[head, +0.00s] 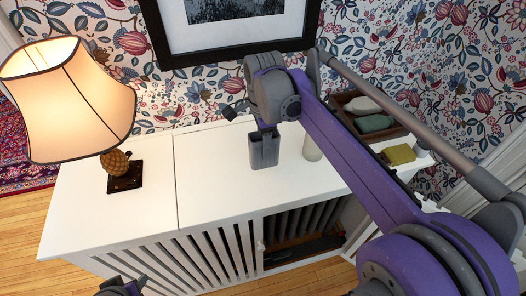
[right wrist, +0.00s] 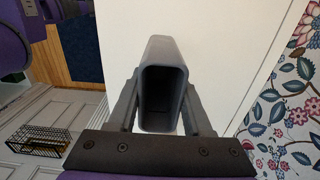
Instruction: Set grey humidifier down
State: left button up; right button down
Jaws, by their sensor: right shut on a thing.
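The grey humidifier (head: 264,153) is a dark, box-like piece over the white cabinet top (head: 215,165), near its middle. In the right wrist view the humidifier (right wrist: 162,75) shows as a hollow, open-ended grey box between my fingers. My right gripper (head: 264,132) is shut on it, with one finger on each side. I cannot tell whether its bottom touches the cabinet top. My left gripper (head: 122,288) shows only as a dark bit at the bottom edge; its jaws are not clear.
A white cylinder (head: 312,148) stands just right of the humidifier. A lit lamp (head: 70,95) with a pineapple base stands at the left end. At the right, a brown tray (head: 350,100) holds bottles, with a yellow item (head: 399,154) nearby. The cabinet top between lamp and humidifier is clear.

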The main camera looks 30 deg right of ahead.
jog(key=shift+f, duration=1.8)
jog(key=shift+f, duration=0.1)
jog(key=shift+f, duration=0.15)
jog(key=shift+c, duration=1.6)
grip_release()
jog(key=shift+r, duration=0.25)
notch_tip(320, 180, up, 12)
jog(key=shift+p, duration=0.35)
